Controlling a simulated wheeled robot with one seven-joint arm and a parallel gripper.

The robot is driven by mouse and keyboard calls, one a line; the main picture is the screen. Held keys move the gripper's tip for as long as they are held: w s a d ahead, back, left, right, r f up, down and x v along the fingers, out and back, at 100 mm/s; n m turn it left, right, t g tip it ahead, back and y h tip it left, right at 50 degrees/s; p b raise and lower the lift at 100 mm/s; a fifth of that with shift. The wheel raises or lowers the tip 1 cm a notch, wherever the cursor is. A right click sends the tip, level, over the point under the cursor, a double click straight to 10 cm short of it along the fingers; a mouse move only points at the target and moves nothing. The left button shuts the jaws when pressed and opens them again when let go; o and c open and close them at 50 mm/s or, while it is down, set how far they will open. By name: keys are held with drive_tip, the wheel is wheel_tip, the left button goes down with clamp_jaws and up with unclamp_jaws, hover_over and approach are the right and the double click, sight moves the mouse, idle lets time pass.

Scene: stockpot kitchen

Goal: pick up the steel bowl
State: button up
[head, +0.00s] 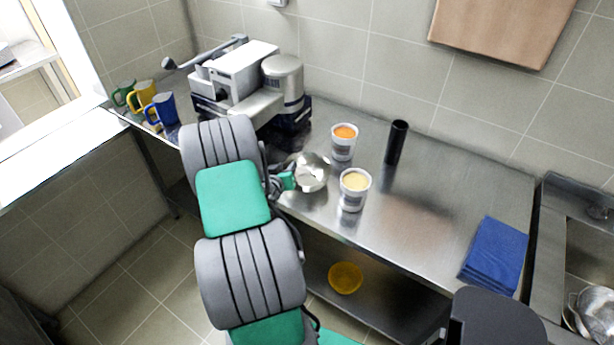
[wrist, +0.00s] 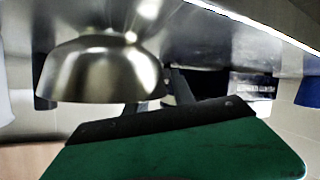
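The steel bowl (head: 312,172) stands on the steel worktop, left of the two filled tubs. In the wrist view the picture is upside down, and the bowl (wrist: 100,70) is at the left with its rim toward the picture's bottom. My gripper (head: 288,181) is at the bowl's left side in the head view. In the wrist view my gripper (wrist: 155,98) has its dark fingers apart, close to the bowl's rim. One finger shows right of the bowl; the other is partly hidden by it. Contact with the rim cannot be made out.
A tub with orange contents (head: 344,142) and a tub with yellow contents (head: 354,188) stand right of the bowl. A black cylinder (head: 396,143), a blue folded stack (head: 494,254), a slicer-like machine (head: 240,80) and several mugs (head: 162,108) share the worktop. A yellow bowl (head: 345,278) sits below.

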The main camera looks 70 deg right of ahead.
clamp_jaws()
idle(0.3)
drive_tip(key=shift+r, duration=0.15)
